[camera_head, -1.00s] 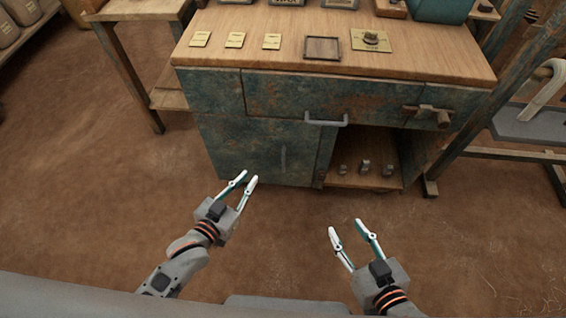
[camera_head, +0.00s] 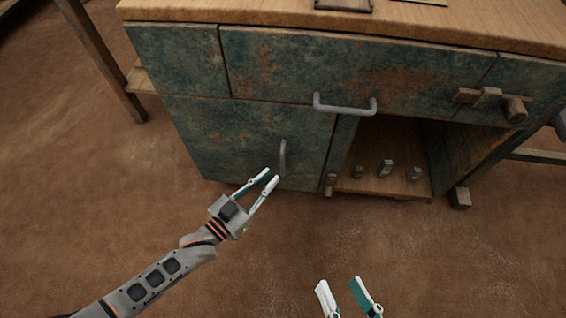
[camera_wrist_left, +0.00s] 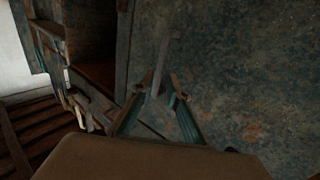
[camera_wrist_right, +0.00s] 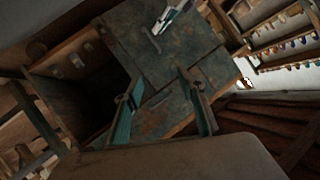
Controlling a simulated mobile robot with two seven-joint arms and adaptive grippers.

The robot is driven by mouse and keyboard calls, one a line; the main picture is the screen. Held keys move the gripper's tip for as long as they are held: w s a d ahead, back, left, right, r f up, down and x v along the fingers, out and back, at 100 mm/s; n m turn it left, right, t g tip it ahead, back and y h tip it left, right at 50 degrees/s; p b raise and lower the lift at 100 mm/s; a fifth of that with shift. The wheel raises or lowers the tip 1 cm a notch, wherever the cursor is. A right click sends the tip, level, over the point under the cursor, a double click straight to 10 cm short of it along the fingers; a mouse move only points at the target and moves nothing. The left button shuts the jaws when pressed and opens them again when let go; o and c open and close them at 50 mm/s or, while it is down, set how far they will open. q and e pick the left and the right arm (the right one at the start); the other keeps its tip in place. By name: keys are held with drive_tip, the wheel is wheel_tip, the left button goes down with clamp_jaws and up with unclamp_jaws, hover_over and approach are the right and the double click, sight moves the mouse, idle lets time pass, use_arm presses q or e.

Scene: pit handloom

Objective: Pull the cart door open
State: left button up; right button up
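The cart door (camera_head: 225,140) is a worn blue-green panel on the lower left of the cart, and it is shut. Its upright grey handle (camera_head: 283,158) is near the door's right edge. My left gripper (camera_head: 271,177) is open, with its fingertips just below and in front of the handle. In the left wrist view the handle (camera_wrist_left: 161,62) stands ahead, between the open fingers' lines; I cannot tell whether they touch it. My right gripper (camera_head: 340,284) is open and empty, low in front of the cart. The handle also shows in the right wrist view (camera_wrist_right: 154,42).
A drawer with a horizontal grey handle (camera_head: 344,108) is above the door. Right of the door is an open compartment (camera_head: 390,150) with several small metal pieces inside. A wooden latch (camera_head: 492,100) juts out at the right. The floor in front is clear.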

sight(283, 173)
use_arm(q)
drive_tip(key=b+x, duration=0.1)
drive_tip(key=x, duration=0.5)
drive_tip(key=shift+w+d+b, duration=0.2)
drive_tip(key=shift+b, duration=0.15)
drive_tip(key=shift+w+d, duration=0.1)
drive_tip(key=shift+w, duration=0.05)
use_arm(e)
drive_tip(key=shift+s+a+f+m, duration=0.1)
drive_tip(key=shift+s+a+m, duration=0.15)
drive_tip(key=shift+a+m, duration=0.8)
use_arm(q)
drive_tip(key=shift+c, duration=0.3)
use_arm(e)
drive_tip(key=shift+d, duration=0.2)
use_arm(q)
clamp_jaws()
